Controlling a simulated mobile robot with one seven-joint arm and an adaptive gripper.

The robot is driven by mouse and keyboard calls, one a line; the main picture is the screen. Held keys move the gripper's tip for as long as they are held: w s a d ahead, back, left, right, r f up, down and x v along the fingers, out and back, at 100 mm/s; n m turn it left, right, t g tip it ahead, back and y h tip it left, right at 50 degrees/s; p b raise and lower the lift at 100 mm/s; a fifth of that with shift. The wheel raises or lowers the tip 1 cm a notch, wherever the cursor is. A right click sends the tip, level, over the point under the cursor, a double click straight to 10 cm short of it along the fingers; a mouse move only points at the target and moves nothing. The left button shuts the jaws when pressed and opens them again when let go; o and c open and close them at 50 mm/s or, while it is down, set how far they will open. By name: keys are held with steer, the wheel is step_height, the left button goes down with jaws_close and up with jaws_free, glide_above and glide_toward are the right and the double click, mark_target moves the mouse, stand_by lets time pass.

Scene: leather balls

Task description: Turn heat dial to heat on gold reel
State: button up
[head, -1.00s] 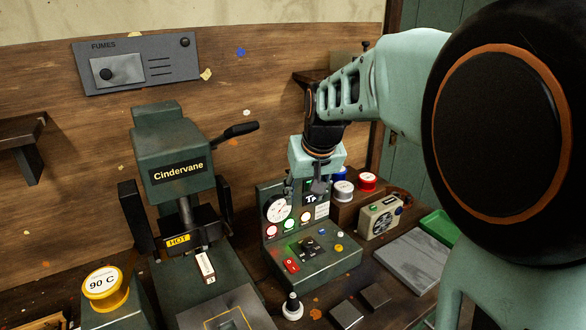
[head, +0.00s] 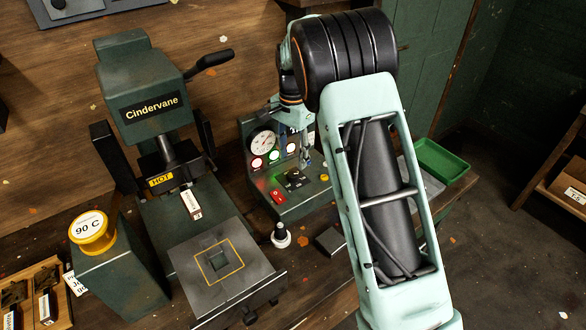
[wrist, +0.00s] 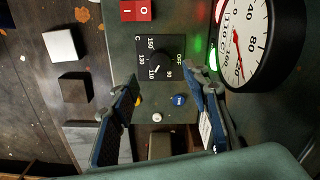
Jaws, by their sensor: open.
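The heat dial (head: 294,180) is a black knob on a square black plate, on the sloped face of the green control box (head: 305,205). In the wrist view the dial (wrist: 158,63) carries the marks OFF, 90, 110, 130 and 150. Its pale pointer mark seems to lie towards 110, though it is small. The gold reel (head: 94,228), a yellow-rimmed spool marked 90 C, sits on a green stand at the left. My gripper (head: 304,158) hangs above the dial. In the wrist view my gripper (wrist: 161,82) is open and empty, its blue-padded fingers framing the dial.
A red switch (head: 278,196) sits left of the dial and a yellow button (head: 324,177) right of it. A round gauge (head: 263,142) stands behind. The Cindervane press (head: 150,105) is at left. A green tray (head: 442,160) lies at right.

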mark_target(293, 173)
step_height(293, 173, down, 6)
steer(key=shift+f+p, duration=0.1)
steer(key=shift+p, duration=0.25)
steer(key=shift+c, duration=0.2)
steer(key=c, duration=1.1)
steer(key=n+b, duration=0.2)
steer(key=n, duration=0.3)
steer(key=shift+n+b, duration=0.3)
steer(key=n+b, duration=0.1)
steer(key=n, duration=0.5)
